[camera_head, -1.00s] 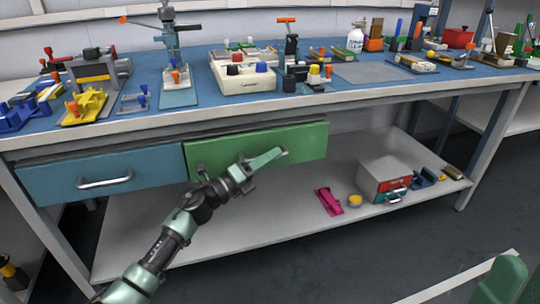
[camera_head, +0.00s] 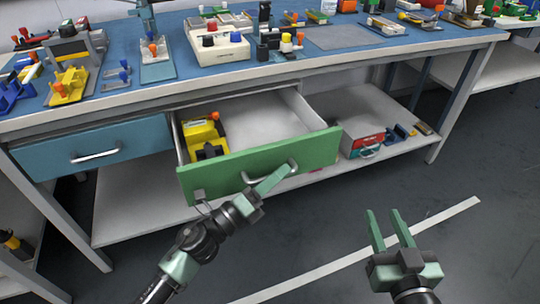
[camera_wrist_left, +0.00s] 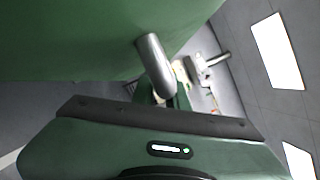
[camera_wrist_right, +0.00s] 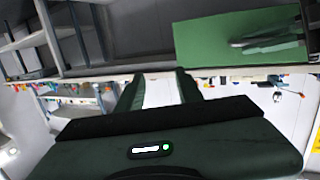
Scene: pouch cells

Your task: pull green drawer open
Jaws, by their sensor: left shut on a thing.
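The green drawer (camera_head: 225,166) is pulled out well from under the workbench in the head view, its inside showing. A yellow and black object (camera_head: 203,137) lies at the left inside it. My left gripper (camera_head: 281,174) is shut on the drawer's silver handle (camera_head: 290,165). The handle (camera_wrist_left: 154,64) also shows at the fingers in the left wrist view, with the green front (camera_wrist_left: 80,40) beside it. My right gripper (camera_head: 387,228) is open and empty, in the air to the right of the drawer. The drawer front (camera_wrist_right: 243,38) also shows in the right wrist view.
A closed blue drawer (camera_head: 100,150) is left of the green one. The blue workbench top (camera_head: 190,70) carries several fixtures and tools. Floor on the right is free.

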